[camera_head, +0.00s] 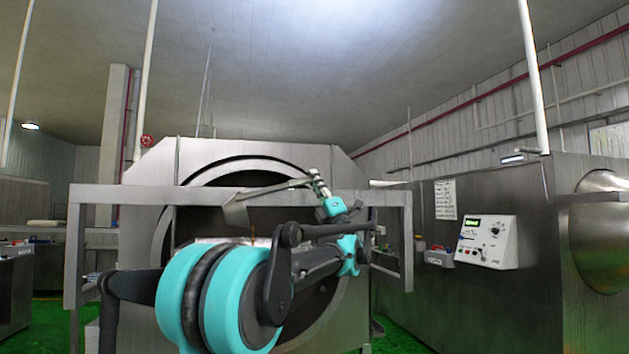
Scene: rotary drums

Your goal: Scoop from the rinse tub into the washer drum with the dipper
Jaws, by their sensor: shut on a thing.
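The dipper (237,213) is a grey metal scoop with a straight handle, seen in the head view. My gripper (319,183) is shut on the right end of its handle, and the scoop end points left. The scoop appears in front of the round dark opening of the washer drum (161,240), at about the height of a grey metal rail. I cannot tell how deep it is relative to the opening, or whether it holds anything. My arm covers the lower middle of the drum front. I cannot make out the rinse tub for sure.
A grey metal frame (130,194) with a top rail and side posts stands across the drum front. A large grey machine with a white control box (486,242) stands at right. Green floor (410,335) shows at lower right and lower left. White vertical pipes rise on both sides.

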